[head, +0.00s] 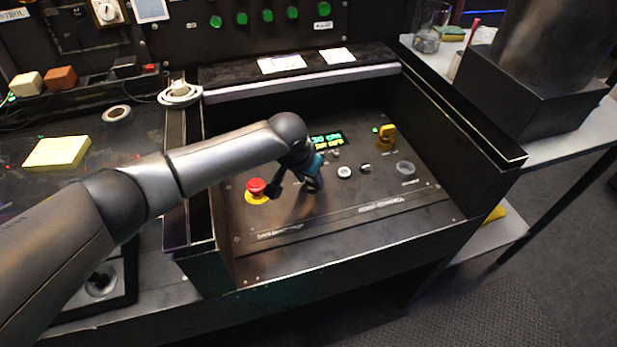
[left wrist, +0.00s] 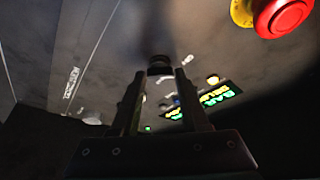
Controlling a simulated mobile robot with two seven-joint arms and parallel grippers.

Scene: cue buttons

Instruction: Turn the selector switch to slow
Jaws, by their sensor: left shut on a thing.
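My left gripper (head: 312,184) reaches over the dark control panel (head: 350,225) from the left in the head view. In the left wrist view its two fingers (left wrist: 160,72) are shut on a small dark knob (left wrist: 160,62), which looks like the selector switch. The knob's pointer and the slow mark cannot be made out. In the head view the arm and gripper hide the knob. My right gripper is in neither view.
A red emergency button (head: 257,188) sits left of the gripper; it also shows in the left wrist view (left wrist: 283,14). A lit display (head: 327,140), a white button (head: 344,171), a grey button (head: 405,168) and a yellow switch (head: 387,134) lie right. Raised dark walls (head: 455,118) surround the panel.

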